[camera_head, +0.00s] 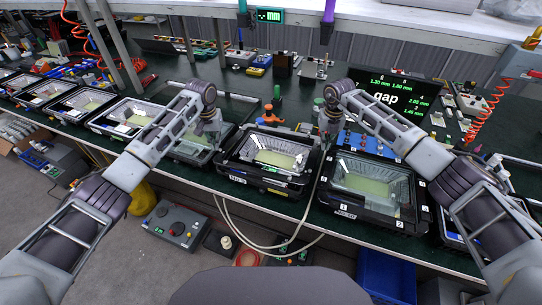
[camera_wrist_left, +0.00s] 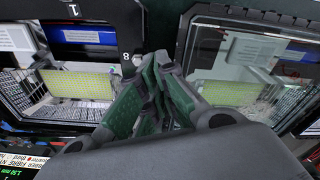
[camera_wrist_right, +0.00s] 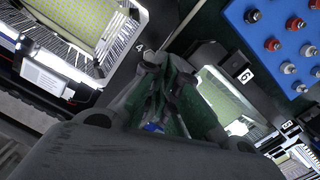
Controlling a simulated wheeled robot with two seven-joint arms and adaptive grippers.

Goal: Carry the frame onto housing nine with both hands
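The black glazed frame (camera_head: 258,178) is at the middle of the bench, over an open housing with a bright reflector and yellowish panel. I cannot read that housing's number or tell any gap under the frame. My left gripper (camera_head: 214,143) is at the frame's left side, its fingers (camera_wrist_left: 157,65) close together beside the tag 8 (camera_wrist_left: 126,57). My right gripper (camera_head: 327,143) is at the right side, its fingers (camera_wrist_right: 160,68) close together beside the tag 4 (camera_wrist_right: 140,47). Both appear shut on the frame's edges; the exact contact is hidden.
A glazed housing (camera_head: 343,210) with numbered tags stands close on the right. Another glazed housing (camera_head: 190,155) stands close on the left, with several more beyond. A blue block (camera_head: 362,143) with knobs and a gap display (camera_head: 395,97) are behind. Pale cables hang below the bench front.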

